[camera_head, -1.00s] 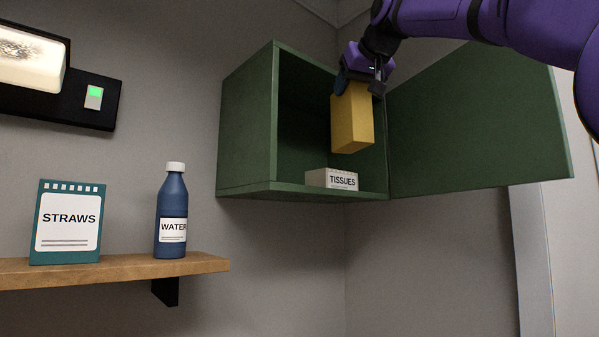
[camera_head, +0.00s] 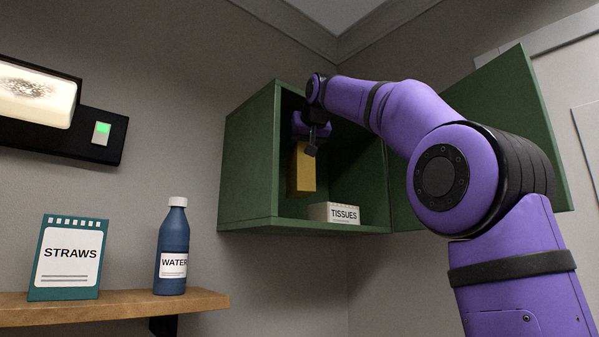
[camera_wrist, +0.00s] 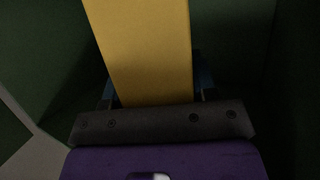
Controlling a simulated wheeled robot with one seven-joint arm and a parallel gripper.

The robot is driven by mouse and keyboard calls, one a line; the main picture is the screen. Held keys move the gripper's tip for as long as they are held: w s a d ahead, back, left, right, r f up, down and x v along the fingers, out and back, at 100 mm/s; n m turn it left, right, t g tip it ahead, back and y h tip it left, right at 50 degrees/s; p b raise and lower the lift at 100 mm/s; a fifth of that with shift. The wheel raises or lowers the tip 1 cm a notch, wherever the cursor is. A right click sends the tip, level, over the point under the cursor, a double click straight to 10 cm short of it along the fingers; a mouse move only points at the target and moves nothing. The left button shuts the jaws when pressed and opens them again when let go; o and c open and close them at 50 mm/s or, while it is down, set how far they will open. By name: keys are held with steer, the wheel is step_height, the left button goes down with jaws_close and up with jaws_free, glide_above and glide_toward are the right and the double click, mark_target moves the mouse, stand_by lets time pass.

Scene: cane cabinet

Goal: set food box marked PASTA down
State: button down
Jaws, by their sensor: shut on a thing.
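The food box (camera_head: 302,172) is yellow, and no PASTA marking shows on its visible faces. My gripper (camera_head: 307,147) is shut on its upper end and holds it upright inside the open green cabinet (camera_head: 249,226), in the left part. The box's lower end appears slightly above the cabinet floor; whether it touches anything is hard to tell. In the wrist view the yellow box (camera_wrist: 147,50) runs out from between my gripper's fingers (camera_wrist: 155,95), with dark green cabinet walls around it.
A white TISSUES box (camera_head: 335,213) stands on the cabinet floor, right of the held box. The cabinet door (camera_head: 520,110) is open to the right. A wooden shelf (camera_head: 110,307) at left holds a STRAWS box (camera_head: 69,258) and a WATER bottle (camera_head: 172,247).

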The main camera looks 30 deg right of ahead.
mark_target(300, 194)
steer(key=shift+w+a, duration=0.1)
steer(key=shift+w, duration=0.3)
steer(key=shift+s+f, duration=0.1)
steer(key=shift+f, duration=1.9)
steer(key=shift+w+f, duration=0.2)
steer(key=shift+f, duration=1.5)
steer(key=shift+c, duration=2.1)
jaws_free()
